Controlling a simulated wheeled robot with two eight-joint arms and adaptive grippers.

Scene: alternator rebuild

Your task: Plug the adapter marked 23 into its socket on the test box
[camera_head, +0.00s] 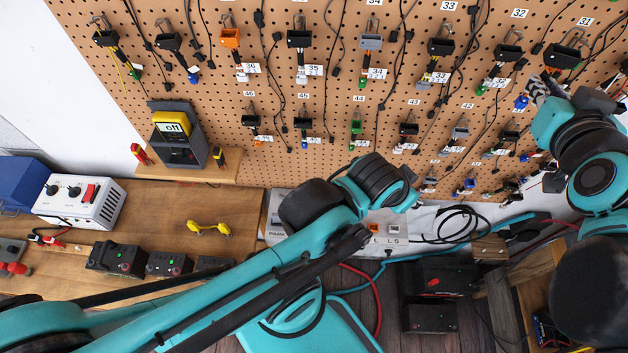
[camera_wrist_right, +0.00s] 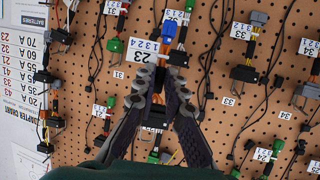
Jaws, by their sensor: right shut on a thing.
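My right gripper (camera_head: 537,90) is close to the pegboard at the upper right. In the right wrist view its two grey ridged fingers (camera_wrist_right: 160,78) are closed together on the adapter marked 23, just under its white tag (camera_wrist_right: 152,50). The adapter's blue connector (camera_wrist_right: 168,29) sticks out above the tag, and it also shows beside the fingers in the head view (camera_head: 521,102). The fingers hide part of the adapter; I cannot tell whether it is clear of its hook. My left arm crosses the middle, its fingers out of sight. A white box with lettering (camera_head: 277,222) is partly behind that arm.
Numbered adapters and cables hang in rows on the pegboard (camera_head: 330,80). A white box with knobs and a red switch (camera_head: 80,203) stands on the wooden bench (camera_head: 150,215) at left. A yellow meter (camera_head: 172,125) sits on a small shelf. Loose cables lie at lower right.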

